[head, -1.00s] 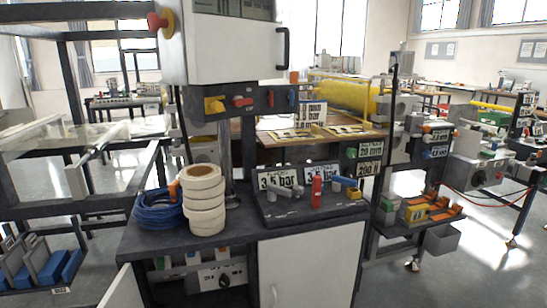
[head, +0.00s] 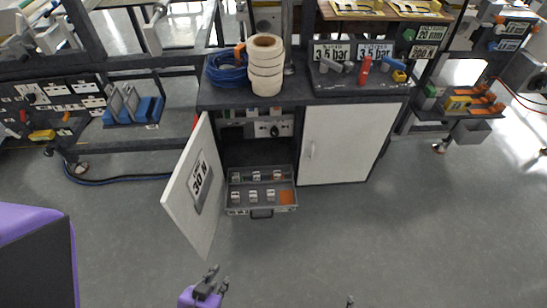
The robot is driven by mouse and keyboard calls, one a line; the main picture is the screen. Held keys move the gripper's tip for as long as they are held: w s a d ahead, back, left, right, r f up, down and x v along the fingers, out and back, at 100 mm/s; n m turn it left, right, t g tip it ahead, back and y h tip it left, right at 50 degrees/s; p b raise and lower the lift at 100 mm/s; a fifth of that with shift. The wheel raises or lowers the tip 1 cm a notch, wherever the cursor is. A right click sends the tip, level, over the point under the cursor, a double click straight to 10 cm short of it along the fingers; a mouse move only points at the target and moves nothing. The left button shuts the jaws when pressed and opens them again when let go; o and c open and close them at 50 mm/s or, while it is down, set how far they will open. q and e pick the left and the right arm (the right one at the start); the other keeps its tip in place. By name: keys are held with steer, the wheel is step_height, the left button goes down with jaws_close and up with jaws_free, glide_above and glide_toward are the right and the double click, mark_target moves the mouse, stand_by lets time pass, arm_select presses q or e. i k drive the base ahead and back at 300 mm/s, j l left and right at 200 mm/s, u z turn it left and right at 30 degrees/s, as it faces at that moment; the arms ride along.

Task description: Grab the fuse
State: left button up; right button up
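An open grey case (head: 262,212) sits low at the front of the cabinet's open left compartment. Several small pale blocks (head: 253,194) stand in it in two rows, with an orange patch at its right. They may be fuses, but they are too small to tell. My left gripper (head: 219,279) is at the bottom of the view, in front of and below the case and apart from it. Its two fingers look spread, with nothing between them. Only a small tip of my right gripper (head: 350,301) shows at the bottom edge, so its state is hidden.
The white cabinet door (head: 196,190) marked 30 N stands swung open left of the case. The right door (head: 340,142) is shut. Tape rolls (head: 265,65) and a blue cable coil (head: 228,70) lie on top. The floor in front is clear.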

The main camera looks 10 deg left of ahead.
mark_target(235, 176)
steer(key=k+j, duration=0.1)
steer(key=k, duration=1)
steer(key=i+l+u, duration=0.35)
steer(key=i+u, duration=0.15)
